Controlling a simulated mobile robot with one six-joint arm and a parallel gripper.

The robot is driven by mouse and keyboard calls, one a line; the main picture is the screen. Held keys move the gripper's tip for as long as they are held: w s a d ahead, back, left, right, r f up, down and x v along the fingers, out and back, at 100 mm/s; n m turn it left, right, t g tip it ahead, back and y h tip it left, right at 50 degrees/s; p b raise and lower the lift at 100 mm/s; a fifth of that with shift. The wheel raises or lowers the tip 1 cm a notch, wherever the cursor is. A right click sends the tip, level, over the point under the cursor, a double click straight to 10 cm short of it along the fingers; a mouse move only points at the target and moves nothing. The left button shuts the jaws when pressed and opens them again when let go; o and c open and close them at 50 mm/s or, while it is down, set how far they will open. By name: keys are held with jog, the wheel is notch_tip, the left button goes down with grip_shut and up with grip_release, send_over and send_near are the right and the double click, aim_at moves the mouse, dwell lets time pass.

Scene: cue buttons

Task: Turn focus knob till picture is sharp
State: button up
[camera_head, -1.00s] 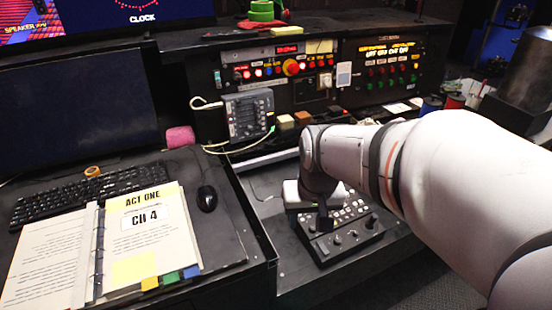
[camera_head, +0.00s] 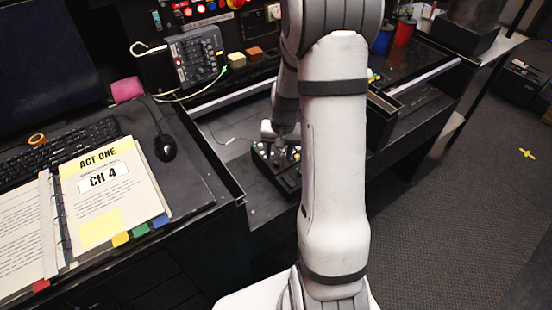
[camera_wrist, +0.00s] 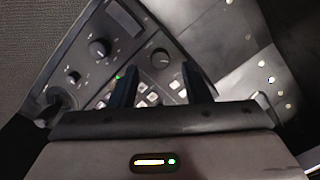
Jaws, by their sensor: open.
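A dark control panel (camera_head: 262,158) lies on the desk behind my arm, which hides much of it. In the wrist view the panel (camera_wrist: 85,25) shows a large knob (camera_wrist: 99,48), a small knob (camera_wrist: 72,77), another round knob (camera_wrist: 160,57), a joystick (camera_wrist: 57,97) and pale buttons (camera_wrist: 150,98). Labels are too small to read, so I cannot tell which knob is the focus knob. My gripper (camera_wrist: 159,70) is open and empty over the panel, its fingertips on either side of the third knob in the picture; contact is unclear. It is mostly hidden in the head view (camera_head: 284,152).
A dark monitor (camera_head: 40,60) stands at the left, showing no picture. A keyboard (camera_head: 70,143), mouse (camera_head: 165,148) and "ACT ONE CH 4" binder (camera_head: 105,190) lie on the left desk. A grey mixer box (camera_head: 195,55) stands behind the panel. Open carpet (camera_head: 450,240) lies right.

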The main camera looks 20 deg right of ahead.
aim_at(277, 163)
jog(key=shift+a+f, duration=0.15)
jog(key=shift+f, duration=1.5)
